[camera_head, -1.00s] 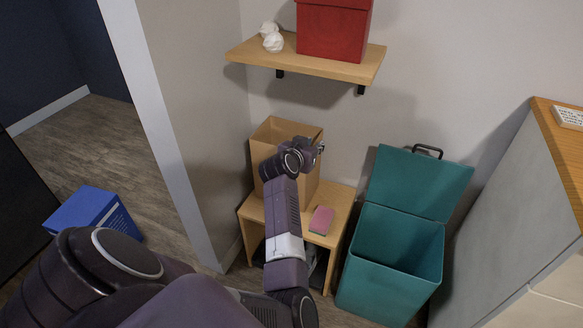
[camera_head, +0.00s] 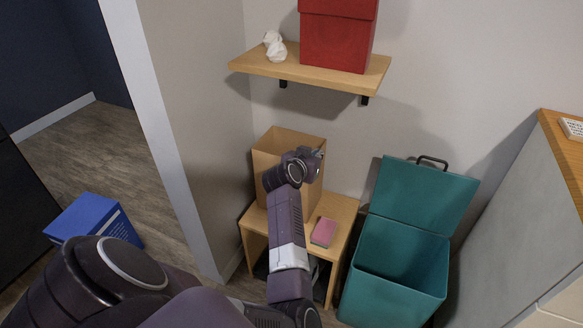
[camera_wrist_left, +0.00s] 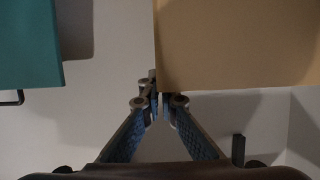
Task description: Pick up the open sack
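The open sack (camera_head: 268,163) is a tan, box-shaped paper bag standing upright with its mouth up on a small wooden table. My left gripper (camera_head: 318,156) is at the sack's right side near the rim, with my forearm in front of part of it. In the left wrist view, the sack (camera_wrist_left: 240,45) fills the upper right. The two blue-padded fingers (camera_wrist_left: 161,103) converge there, nearly touching, at the sack's corner edge. They appear shut on its thin wall, though the contact is partly hidden. My right gripper is out of view.
A teal bin (camera_head: 400,262) with a raised lid stands close on the right. A wooden shelf (camera_head: 345,78) with a red box (camera_head: 338,38) hangs above. A wall end is close on the left.

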